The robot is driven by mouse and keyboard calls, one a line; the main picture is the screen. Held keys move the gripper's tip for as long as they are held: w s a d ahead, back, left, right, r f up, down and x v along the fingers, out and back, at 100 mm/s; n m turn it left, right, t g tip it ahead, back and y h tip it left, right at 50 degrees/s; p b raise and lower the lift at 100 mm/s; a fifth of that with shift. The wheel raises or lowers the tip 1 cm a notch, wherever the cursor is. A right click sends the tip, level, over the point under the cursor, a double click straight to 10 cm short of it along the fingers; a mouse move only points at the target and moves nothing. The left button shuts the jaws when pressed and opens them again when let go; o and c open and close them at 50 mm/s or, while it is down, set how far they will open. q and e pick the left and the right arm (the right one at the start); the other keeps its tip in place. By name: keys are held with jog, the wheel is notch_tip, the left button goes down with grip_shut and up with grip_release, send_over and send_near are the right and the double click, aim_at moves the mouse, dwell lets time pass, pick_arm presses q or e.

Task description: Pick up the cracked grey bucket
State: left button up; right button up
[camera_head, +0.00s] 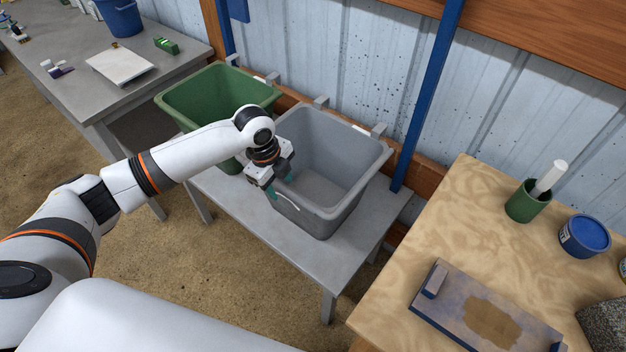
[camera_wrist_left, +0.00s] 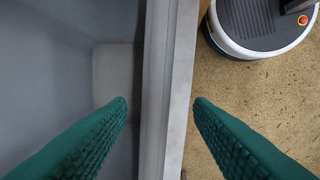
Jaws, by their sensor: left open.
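The grey bucket (camera_head: 343,150) is a large open rectangular tub standing on a low grey bench, and looks empty. I cannot make out a crack in it. My left gripper (camera_head: 281,187) is at its near left rim, pointing down, with green fingers open and nothing held. In the left wrist view the bucket's rim (camera_wrist_left: 157,85) runs between the two fingertips (camera_wrist_left: 160,104), one finger on the inner side and one on the outer side. I cannot tell whether they touch it. My right gripper is out of view.
A green bucket (camera_head: 215,88) stands close to the left on the same bench (camera_head: 318,252). A wooden table (camera_head: 420,240) with a green cup (camera_head: 525,203) and a blue tin (camera_head: 585,236) is at right. A blue post (camera_head: 431,90) rises behind the bench.

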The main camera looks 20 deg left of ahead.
pick_arm(q)
jog(key=f, duration=0.2)
jog(key=w+f, duration=0.1)
jog(key=f, duration=0.2)
jog(key=shift+d, duration=0.15)
grip_shut()
dwell(1.2)
jog(key=shift+w+r, duration=0.15)
jog(key=shift+r, duration=0.05)
